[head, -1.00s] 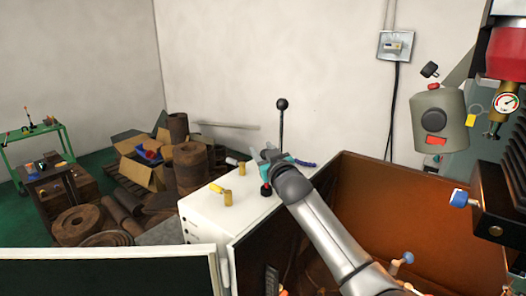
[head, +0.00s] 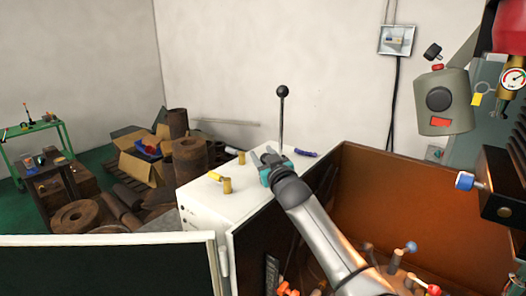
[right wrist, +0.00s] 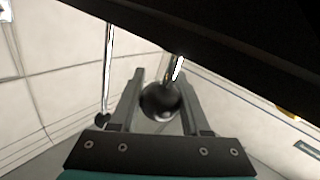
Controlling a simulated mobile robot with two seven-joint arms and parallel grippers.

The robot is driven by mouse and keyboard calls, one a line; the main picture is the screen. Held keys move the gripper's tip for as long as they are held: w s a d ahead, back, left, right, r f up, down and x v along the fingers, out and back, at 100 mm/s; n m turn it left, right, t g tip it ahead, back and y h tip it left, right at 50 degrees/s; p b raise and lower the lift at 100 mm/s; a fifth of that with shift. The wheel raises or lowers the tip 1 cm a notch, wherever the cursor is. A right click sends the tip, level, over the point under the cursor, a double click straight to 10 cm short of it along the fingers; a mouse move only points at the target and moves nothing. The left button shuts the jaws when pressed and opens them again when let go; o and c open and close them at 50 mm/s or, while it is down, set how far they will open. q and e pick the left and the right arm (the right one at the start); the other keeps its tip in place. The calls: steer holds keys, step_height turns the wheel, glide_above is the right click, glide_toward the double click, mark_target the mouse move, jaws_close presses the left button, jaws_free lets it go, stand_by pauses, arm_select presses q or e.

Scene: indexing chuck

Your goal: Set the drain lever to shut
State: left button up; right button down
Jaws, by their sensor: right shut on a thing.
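A tall lever, a thin rod with a black ball knob (head: 282,91), stands upright on the white cabinet (head: 208,218). My right gripper (head: 267,155) is low over the cabinet top, in front of the tall rod's lower end. In the right wrist view, my right gripper (right wrist: 155,100) has a dark ball knob (right wrist: 160,102) on a short bright rod between its fingers. A second thin rod (right wrist: 108,60) shows to its left. The gripper is shut on the ball knob. No label shows which lever is the drain lever. My left gripper is not in view.
Yellow brass pieces (head: 227,186) and a blue-handled item (head: 305,152) are on the cabinet top. An open brown-walled bin (head: 400,210) lies to the right under my arm. A grey-green machine part (head: 440,105) hangs at the upper right.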

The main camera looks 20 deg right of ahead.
steer(key=shift+f, duration=0.5)
steer(key=c, duration=0.8)
jaws_free()
steer(key=o, duration=0.4)
steer(key=shift+r, duration=0.25)
steer(key=shift+s, duration=0.1)
steer(key=shift+s+d+b, duration=0.15)
steer(key=shift+s+d, duration=0.05)
steer(key=shift+s, duration=2.3)
steer(key=shift+s+d+b, duration=0.1)
steer(key=shift+s+d, duration=0.05)
steer(key=shift+s, duration=2.35)
steer(key=shift+s+d+b, duration=0.15)
steer(key=shift+s+d, duration=0.05)
steer(key=shift+s, duration=2.3)
